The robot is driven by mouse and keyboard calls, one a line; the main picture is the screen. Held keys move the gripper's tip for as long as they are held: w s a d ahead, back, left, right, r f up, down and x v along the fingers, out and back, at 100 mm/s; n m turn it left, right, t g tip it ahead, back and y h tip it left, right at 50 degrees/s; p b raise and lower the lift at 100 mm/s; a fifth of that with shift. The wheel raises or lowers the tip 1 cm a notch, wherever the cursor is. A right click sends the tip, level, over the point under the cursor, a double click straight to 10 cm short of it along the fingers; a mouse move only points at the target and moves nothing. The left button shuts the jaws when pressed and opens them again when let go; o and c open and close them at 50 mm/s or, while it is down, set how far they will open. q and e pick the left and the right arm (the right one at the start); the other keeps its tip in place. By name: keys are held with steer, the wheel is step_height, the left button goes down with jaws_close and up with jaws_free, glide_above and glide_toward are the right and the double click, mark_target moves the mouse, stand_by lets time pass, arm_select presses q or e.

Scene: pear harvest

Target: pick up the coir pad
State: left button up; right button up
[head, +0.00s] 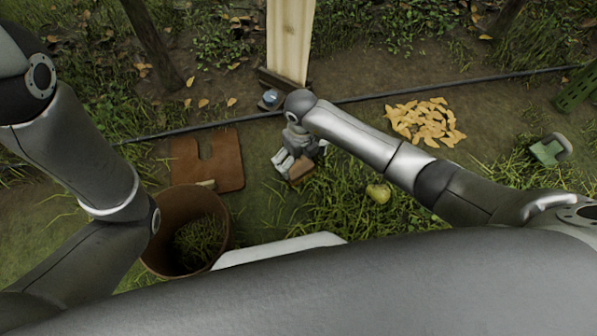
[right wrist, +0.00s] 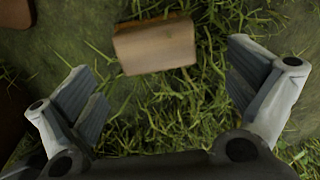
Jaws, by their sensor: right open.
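A brown block-like pad (head: 300,171) lies on the grass below my right gripper (head: 298,153); it may be the coir pad. In the right wrist view the pad (right wrist: 154,45) shows a brown top and a paler side, between and beyond the fingertips. My right gripper is open and empty, with a finger to each side and apart from the pad. A flat reddish-brown mat (head: 222,158) with a notch lies to the left; I cannot tell for sure which of the two is coir. My left gripper is out of view; only my left arm shows.
A brown bucket (head: 163,232) with grass in it stands at left. A pale post (head: 289,40) rises behind the gripper, and a dark hose (head: 375,97) crosses the ground. A yellow-green pear (head: 378,193), a leaf heap (head: 425,122) and a green object (head: 547,150) lie right.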

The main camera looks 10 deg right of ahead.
mark_target(299, 166)
steer(key=shift+w+a+f+b, duration=0.1)
steer(key=shift+a+f+b, duration=0.05)
steer(key=shift+f+b, duration=1.2)
steer(key=shift+w+a+f+b, duration=0.1)
steer(key=shift+a+f+b, duration=0.05)
steer(key=shift+f+b, duration=1.15)
steer(key=shift+r, duration=0.1)
steer(key=shift+c, duration=0.3)
steer(key=c, duration=1.1)
steer(key=shift+r, duration=0.1)
